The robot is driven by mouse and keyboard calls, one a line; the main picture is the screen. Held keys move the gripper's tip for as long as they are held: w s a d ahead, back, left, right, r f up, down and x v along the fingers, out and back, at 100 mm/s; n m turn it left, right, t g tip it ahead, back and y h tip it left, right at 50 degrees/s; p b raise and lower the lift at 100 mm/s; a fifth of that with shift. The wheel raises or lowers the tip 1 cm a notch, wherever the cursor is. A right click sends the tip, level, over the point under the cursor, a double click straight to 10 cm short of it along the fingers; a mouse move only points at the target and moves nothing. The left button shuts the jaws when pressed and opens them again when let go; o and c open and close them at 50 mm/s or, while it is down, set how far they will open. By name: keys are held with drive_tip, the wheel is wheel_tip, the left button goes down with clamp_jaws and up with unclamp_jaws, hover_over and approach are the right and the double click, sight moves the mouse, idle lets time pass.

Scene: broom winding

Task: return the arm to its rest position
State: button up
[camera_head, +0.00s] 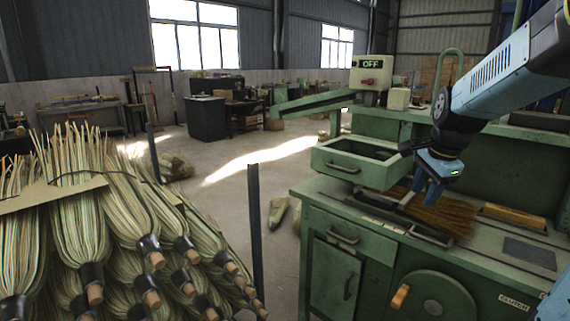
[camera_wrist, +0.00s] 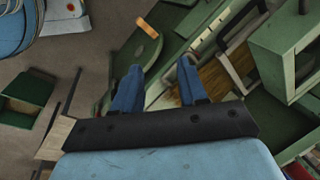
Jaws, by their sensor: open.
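My gripper (camera_head: 432,190) hangs at the right over the green winding machine (camera_head: 345,231), blue fingers pointing down. In the wrist view my gripper (camera_wrist: 158,82) has its two blue fingers apart with nothing between them. A bundle of brown bristles (camera_head: 443,216) lies on the machine top, partly behind my fingers. The bristles (camera_wrist: 215,82) also show beyond the right finger in the wrist view. From these views I cannot tell the exact height of the fingers above the machine. My blue arm enters from the upper right.
Several straw broom heads (camera_head: 75,215) are stacked at the left, beside a dark post (camera_head: 255,225).

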drive_tip(key=s+a+r+n+t, duration=0.1)
drive_tip(key=s+a+n, duration=0.4)
drive_tip(key=s+n, duration=0.2)
drive_tip(key=s+a+r+n+t, duration=0.1)
drive_tip(key=s+a+n, duration=0.3)
drive_tip(key=s+n, duration=0.4)
drive_tip(key=shift+s+a+r+n, duration=0.35)
drive_tip(key=shift+s+r, duration=0.25)
drive_tip(key=shift+s, duration=0.85)
